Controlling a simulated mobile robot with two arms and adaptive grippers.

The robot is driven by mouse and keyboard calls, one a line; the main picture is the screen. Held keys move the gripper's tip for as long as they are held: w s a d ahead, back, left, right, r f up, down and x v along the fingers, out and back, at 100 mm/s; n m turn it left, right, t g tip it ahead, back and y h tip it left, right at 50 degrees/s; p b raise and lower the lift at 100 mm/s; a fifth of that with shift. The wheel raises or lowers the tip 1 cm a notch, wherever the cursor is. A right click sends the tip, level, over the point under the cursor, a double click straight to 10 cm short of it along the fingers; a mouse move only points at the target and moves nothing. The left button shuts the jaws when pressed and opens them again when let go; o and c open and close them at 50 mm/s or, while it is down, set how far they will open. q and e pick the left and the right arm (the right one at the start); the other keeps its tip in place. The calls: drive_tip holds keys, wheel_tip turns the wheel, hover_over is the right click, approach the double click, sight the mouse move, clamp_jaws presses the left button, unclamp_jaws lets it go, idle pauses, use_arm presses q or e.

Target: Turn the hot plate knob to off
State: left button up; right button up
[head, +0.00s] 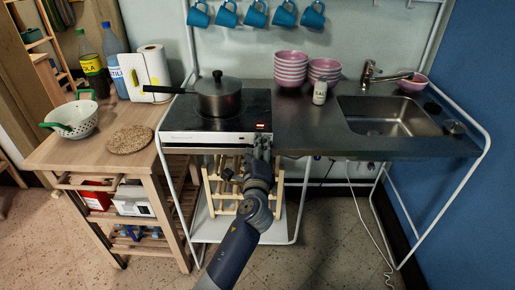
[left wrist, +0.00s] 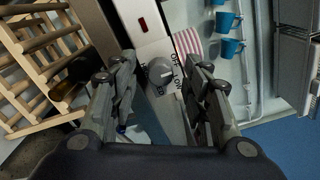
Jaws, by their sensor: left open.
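The hot plate (head: 188,137) is set into the left end of the kitchen counter, and a small red light (head: 260,126) shows on its white front panel. The round grey knob (left wrist: 160,71) sits on that panel in the left wrist view, with OFF and ON lettering beside it. In the head view my gripper hides the knob. My left gripper (head: 262,147) is at the panel's right part, just in front of it. In the left wrist view my left gripper (left wrist: 162,80) is open, with one finger on each side of the knob; contact is not visible. My right gripper is not in view.
A dark lidded pot (head: 218,97) stands on the hot plate, its handle pointing left. Pink bowls (head: 291,70) and a white shaker (head: 320,92) stand right of it, before the sink (head: 388,117). A wooden rack (head: 222,185) is below the hot plate. A wooden cart (head: 95,155) stands left.

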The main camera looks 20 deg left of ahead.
use_arm(q)
drive_tip(key=v, duration=1.1)
drive_tip(key=shift+s, duration=0.25)
drive_tip(key=shift+d, duration=0.1)
